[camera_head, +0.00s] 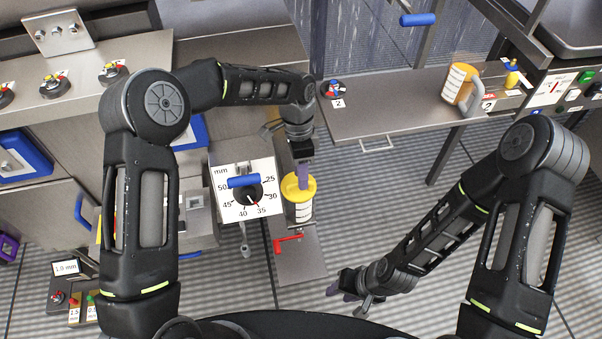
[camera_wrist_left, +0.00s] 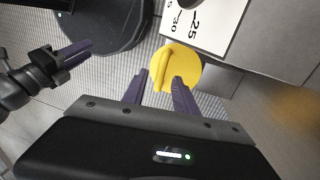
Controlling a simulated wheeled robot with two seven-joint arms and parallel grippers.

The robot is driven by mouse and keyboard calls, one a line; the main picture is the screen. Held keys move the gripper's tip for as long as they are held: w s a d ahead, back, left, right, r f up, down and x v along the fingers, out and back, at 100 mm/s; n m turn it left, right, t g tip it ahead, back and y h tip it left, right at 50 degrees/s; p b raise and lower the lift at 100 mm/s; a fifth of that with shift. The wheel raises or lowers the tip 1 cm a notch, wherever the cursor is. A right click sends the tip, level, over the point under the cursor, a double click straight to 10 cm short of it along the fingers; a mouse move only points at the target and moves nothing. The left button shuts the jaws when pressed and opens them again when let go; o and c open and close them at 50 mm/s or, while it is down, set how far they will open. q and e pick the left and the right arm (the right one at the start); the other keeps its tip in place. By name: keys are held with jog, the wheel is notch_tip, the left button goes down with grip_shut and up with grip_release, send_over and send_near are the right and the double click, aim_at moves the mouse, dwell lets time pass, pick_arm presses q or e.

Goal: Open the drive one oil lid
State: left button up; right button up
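The yellow lid (camera_head: 298,187) sits on a pale container (camera_head: 300,212) beside the dial panel. In the left wrist view the lid (camera_wrist_left: 188,66) is round with a raised ridge across its top. My left gripper (camera_head: 303,178) points down at the lid from above. In the left wrist view its purple fingers (camera_wrist_left: 159,84) are apart, with the ridge's near end between them; I cannot tell whether they touch it. My right gripper (camera_head: 342,290) hangs low over the floor, away from the lid. It also shows at the left wrist view's left side (camera_wrist_left: 66,58); its opening is unclear.
The white dial panel (camera_head: 243,190), marked in mm, with a blue handle (camera_head: 243,181), stands just left of the container. A red lever (camera_head: 288,238) is below it. A grey shelf (camera_head: 400,110) at the back holds an orange-and-white jug (camera_head: 457,84). Striped floor lies open at the right.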

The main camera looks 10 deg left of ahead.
pick_arm(q)
jog(key=shift+f, duration=0.4)
jog(key=shift+c, duration=0.4)
grip_shut()
dwell(0.8)
